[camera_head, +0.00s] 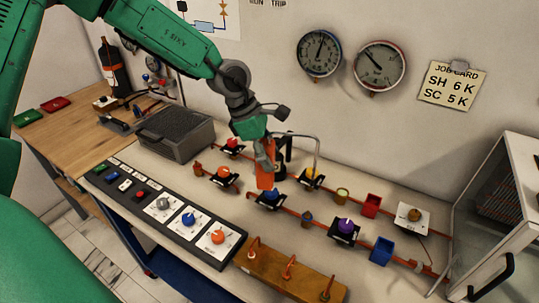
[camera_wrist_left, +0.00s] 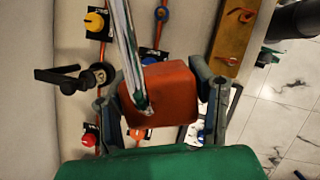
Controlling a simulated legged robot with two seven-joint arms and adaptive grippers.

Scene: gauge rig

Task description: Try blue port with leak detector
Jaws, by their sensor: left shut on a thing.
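My left gripper (camera_head: 267,150) is shut on the orange leak detector (camera_head: 265,170); the wrist view shows the orange body (camera_wrist_left: 160,92) between the two fingers (camera_wrist_left: 158,100). Its thin silver probe (camera_head: 318,150) arches to the right and bends down, with its end close to the yellow-knobbed port (camera_head: 312,175) in the head view. Whether it touches is unclear. The blue-knobbed port (camera_head: 269,194) lies just below the detector body in the head view; in the wrist view the body partly covers the blue port (camera_wrist_left: 150,57). My right gripper is not in view.
A dark control panel (camera_head: 160,205) and wooden peg block (camera_head: 290,272) line the front. A grey crate (camera_head: 175,135) stands left, a white cabinet (camera_head: 500,215) right.

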